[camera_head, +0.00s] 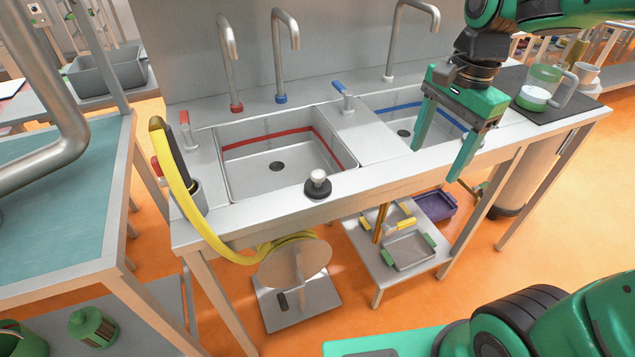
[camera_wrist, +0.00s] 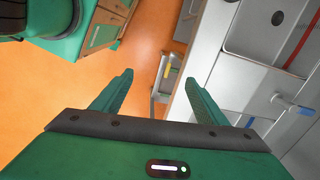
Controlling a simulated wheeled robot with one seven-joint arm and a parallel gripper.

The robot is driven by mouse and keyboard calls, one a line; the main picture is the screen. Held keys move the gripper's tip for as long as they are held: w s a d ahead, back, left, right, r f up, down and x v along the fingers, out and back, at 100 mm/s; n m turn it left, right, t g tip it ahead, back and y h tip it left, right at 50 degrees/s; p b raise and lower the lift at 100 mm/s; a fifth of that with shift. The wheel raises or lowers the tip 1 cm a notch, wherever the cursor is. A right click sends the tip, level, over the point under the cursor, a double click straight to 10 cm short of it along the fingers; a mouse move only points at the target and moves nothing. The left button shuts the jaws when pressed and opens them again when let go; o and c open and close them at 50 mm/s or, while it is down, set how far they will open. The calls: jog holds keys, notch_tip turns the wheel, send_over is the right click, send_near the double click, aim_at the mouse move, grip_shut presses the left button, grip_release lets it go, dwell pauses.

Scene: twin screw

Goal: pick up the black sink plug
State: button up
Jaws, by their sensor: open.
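The black sink plug (camera_head: 318,187) stands on the front rim of the sink counter in the head view, just in front of the left basin. It has a round black base and a pale knob on top. I cannot make it out clearly in the wrist view. My gripper (camera_head: 437,163) is open and empty, pointing down over the front of the right basin, to the right of the plug and apart from it. In the wrist view its two green fingers (camera_wrist: 158,78) are spread, with floor and the counter's front edge beyond them.
The left basin (camera_head: 240,178) has a red stripe, the right basin (camera_head: 385,119) a blue one. Tall taps (camera_head: 287,60) rise behind. A yellow hose (camera_head: 185,205) hangs at the counter's left end. A jug (camera_head: 542,88) stands on a dark mat at right. A lower shelf holds trays (camera_head: 410,250).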

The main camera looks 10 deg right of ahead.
jog(key=w+a+r+m, duration=0.1)
jog(key=w+a+m, duration=0.25)
jog(key=a, duration=0.65)
jog(key=m, duration=0.2)
send_near(319, 173)
jog(key=d, duration=0.1)
jog(key=shift+y, duration=0.4)
jog(key=f, duration=0.3)
jog(key=a+f, duration=0.1)
jog(key=f, duration=0.6)
jog(key=shift+w+a+f, duration=0.2)
jog(key=shift+a+f, duration=0.15)
jog(key=shift+c, duration=0.3)
jog(key=c, duration=1.2)
